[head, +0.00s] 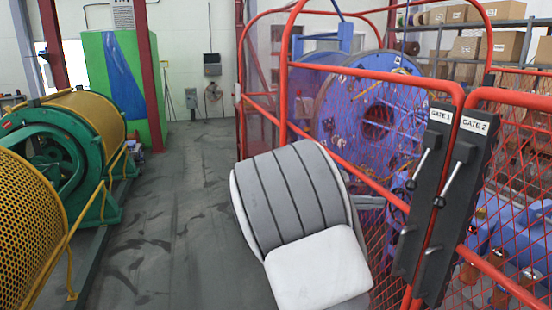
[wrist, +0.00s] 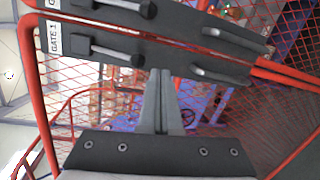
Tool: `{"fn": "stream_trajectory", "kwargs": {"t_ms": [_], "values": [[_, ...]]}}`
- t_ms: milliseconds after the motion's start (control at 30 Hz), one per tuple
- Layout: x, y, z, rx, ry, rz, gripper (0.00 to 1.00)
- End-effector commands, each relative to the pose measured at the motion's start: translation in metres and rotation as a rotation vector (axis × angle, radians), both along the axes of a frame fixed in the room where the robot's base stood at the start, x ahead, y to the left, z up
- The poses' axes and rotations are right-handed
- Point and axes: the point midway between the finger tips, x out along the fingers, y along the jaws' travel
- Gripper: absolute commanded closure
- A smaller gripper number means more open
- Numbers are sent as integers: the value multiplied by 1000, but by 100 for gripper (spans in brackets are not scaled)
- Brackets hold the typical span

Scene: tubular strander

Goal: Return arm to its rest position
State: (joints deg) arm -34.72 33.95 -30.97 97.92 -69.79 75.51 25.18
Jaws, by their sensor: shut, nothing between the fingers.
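My arm (head: 290,200), grey and white, is folded at the lower middle of the head view, in front of the red mesh fence. My gripper does not show in the head view. In the wrist view my gripper (wrist: 160,74) is shut and empty, its two grey fingers together. The fingertips appear just below the dark latch plates of the gates; I cannot tell whether they touch. The GATE 1 plate (head: 409,255) and GATE 2 plate (head: 436,270) stand side by side at the right, each with a lever handle. Both plates also cross the top of the wrist view.
The red mesh fence (head: 343,83) encloses a large blue machine wheel (head: 340,110) close on the right. A green and yellow machine (head: 95,120) lines the left. The floor aisle (head: 180,190) between them is clear. Boxes (head: 495,47) fill shelves at the back right.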

Motion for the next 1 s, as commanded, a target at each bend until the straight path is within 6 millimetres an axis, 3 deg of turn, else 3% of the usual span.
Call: {"fn": "stream_trajectory", "kwargs": {"t_ms": [167,367,567,1000], "values": [[-55,-22,-10,290,1,-82,100],[-111,-18,-20,596,-21,-122,100],[-162,4,-21,867,-75,-119,100],[-256,77,-5,1317,-282,1,100]]}}
